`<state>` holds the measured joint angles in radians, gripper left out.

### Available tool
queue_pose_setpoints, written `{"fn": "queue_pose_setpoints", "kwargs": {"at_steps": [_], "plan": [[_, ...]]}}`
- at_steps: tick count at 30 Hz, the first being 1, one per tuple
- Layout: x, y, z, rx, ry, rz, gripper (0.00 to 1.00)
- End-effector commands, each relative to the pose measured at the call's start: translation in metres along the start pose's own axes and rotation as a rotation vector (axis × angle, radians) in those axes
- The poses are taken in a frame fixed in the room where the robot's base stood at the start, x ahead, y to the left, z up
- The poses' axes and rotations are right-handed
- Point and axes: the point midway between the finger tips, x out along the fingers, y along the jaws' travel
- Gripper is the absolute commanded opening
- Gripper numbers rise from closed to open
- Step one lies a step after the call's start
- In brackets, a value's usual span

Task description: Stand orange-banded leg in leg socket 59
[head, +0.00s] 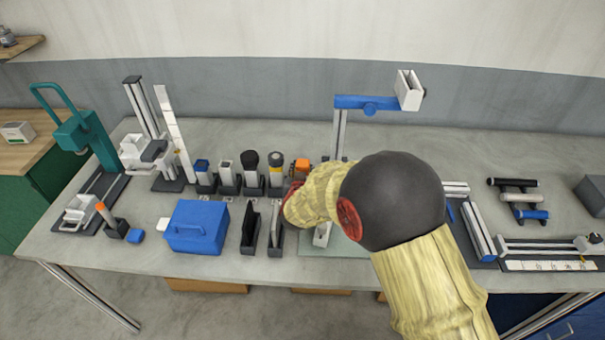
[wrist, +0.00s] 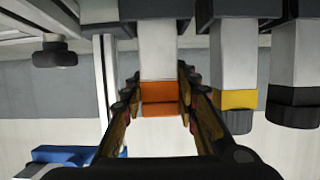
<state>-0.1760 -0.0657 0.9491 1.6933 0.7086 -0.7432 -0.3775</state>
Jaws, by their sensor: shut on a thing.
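The orange-banded leg (wrist: 160,65) is a pale square post with an orange end. It also shows in the head view (head: 301,167), at the right end of a row of legs. My gripper (wrist: 158,92) is shut on it, with a finger on each side near the orange band. The leg's other end meets a black socket block (wrist: 156,9) in the wrist view; whether it is fully seated I cannot tell. My arm hides much of the gripper in the head view. I cannot read any socket number, so socket 59 is not identifiable.
Beside it stand a yellow-banded leg (head: 275,170), a black-topped leg (head: 250,170), a white leg (head: 226,172) and a blue-topped leg (head: 203,172). A blue box (head: 196,228) lies in front. A blue-armed stand (head: 370,103) rises behind my arm.

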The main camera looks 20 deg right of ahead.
Motion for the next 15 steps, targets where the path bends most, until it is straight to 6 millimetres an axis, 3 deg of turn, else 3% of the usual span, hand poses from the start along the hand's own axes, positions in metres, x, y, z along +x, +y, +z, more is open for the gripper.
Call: {"fn": "queue_pose_setpoints", "kwargs": {"at_steps": [12, 13, 15], "plan": [[0.0022, -0.0005, 0.0033, 0.001, 0.005, 0.0, 0.0], [0.0019, -0.0004, 0.0032, 0.001, 0.004, 0.0, 0.31], [0.0017, -0.0004, 0.0029, 0.001, 0.004, 0.0, 0.35]]}}
